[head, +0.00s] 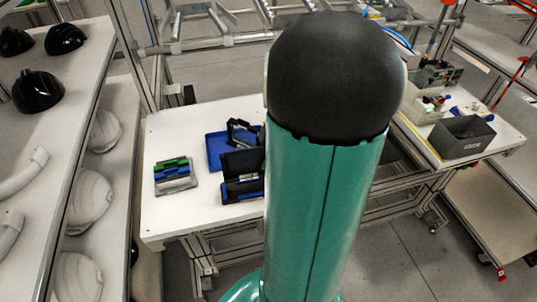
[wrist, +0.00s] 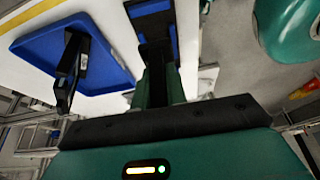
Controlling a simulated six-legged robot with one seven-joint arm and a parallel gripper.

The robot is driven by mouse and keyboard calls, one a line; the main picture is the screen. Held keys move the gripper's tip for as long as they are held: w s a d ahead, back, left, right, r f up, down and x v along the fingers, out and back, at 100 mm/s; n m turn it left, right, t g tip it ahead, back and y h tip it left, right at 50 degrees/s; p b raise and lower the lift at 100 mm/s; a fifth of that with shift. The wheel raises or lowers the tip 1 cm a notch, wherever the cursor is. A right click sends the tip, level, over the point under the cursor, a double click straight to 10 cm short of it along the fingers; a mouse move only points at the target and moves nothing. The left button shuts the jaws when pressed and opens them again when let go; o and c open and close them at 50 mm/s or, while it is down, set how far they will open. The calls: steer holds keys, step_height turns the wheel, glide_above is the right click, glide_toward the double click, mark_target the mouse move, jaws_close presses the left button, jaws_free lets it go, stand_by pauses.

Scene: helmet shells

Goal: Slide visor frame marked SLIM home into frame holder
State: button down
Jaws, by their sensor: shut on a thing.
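In the wrist view my gripper (wrist: 165,95) points away from the camera, its dark green fingers closed on a dark piece, apparently a visor frame (wrist: 154,55). The fingers hide much of it, and no SLIM marking is readable. A black and blue fixture (wrist: 150,10), apparently the frame holder, is just beyond the fingertips. I cannot tell whether the held piece touches it or is partly inside. In the head view the black and blue holder (head: 243,180) is on the white table, partly hidden behind my arm, which also hides my gripper.
A blue tray (head: 215,152) with another black frame (head: 241,131) lies behind the holder. A grey block with green and blue pieces (head: 175,172) sits to its left. Bare white table (head: 185,125) surrounds them. A helmet shelf (head: 60,110) stands left; a grey bin (head: 461,136) is right.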

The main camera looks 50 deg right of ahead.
steer(key=shift+f, duration=2.3)
steer(key=shift+f, duration=1.1)
steer(key=c, duration=1.3)
jaws_free()
steer(key=shift+c, duration=0.2)
steer(key=v, duration=1.3)
steer(key=shift+d+r, duration=0.2)
steer(key=shift+r, duration=0.1)
